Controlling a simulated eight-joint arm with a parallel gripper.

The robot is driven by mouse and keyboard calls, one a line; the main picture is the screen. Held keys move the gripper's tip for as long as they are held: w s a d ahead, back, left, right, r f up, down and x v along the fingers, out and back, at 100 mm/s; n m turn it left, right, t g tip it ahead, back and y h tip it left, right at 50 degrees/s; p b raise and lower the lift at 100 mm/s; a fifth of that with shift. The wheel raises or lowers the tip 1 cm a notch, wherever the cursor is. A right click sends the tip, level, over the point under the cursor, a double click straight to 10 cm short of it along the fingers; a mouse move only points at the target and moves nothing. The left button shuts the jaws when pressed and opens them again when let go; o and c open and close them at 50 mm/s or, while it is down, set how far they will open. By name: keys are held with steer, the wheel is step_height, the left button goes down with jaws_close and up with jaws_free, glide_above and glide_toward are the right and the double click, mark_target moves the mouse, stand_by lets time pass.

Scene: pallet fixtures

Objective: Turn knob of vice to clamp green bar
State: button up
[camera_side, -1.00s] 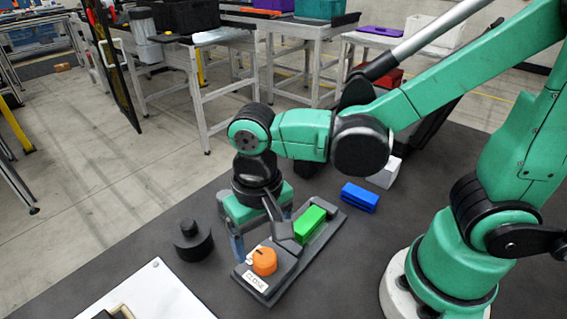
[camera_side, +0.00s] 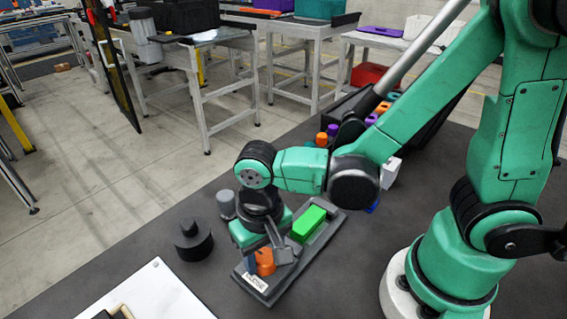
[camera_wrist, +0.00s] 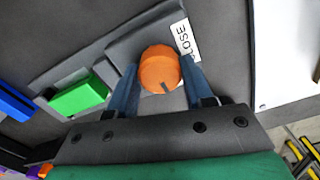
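The orange knob (camera_side: 265,264) stands on the near end of the grey vice (camera_side: 322,238), beside a white label (camera_wrist: 185,38) reading "LOSE" in the wrist view. The knob (camera_wrist: 160,72) has a dark pointer mark on its rim. The green bar (camera_side: 307,222) lies in the vice's far part; it also shows in the wrist view (camera_wrist: 78,97). My gripper (camera_wrist: 159,68) points down over the knob, one blue-grey finger on each side of it. The fingers are apart; I cannot tell whether they touch the knob. In the side view, my gripper partly hides the knob.
A blue block (camera_wrist: 15,103) lies beyond the vice. A black round stepped piece (camera_side: 193,241) stands left of the vice. A white board (camera_side: 150,295) lies at the front left. Several coloured pieces stand at the back near a dark bin. Dark mat around the vice is mostly clear.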

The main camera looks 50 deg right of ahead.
jaws_close()
steer(key=shift+n, duration=0.3)
steer(key=n, duration=0.3)
steer(key=shift+n, duration=0.3)
steer(key=n, duration=0.4)
steer(key=shift+n, duration=0.3)
steer(key=n, duration=0.9)
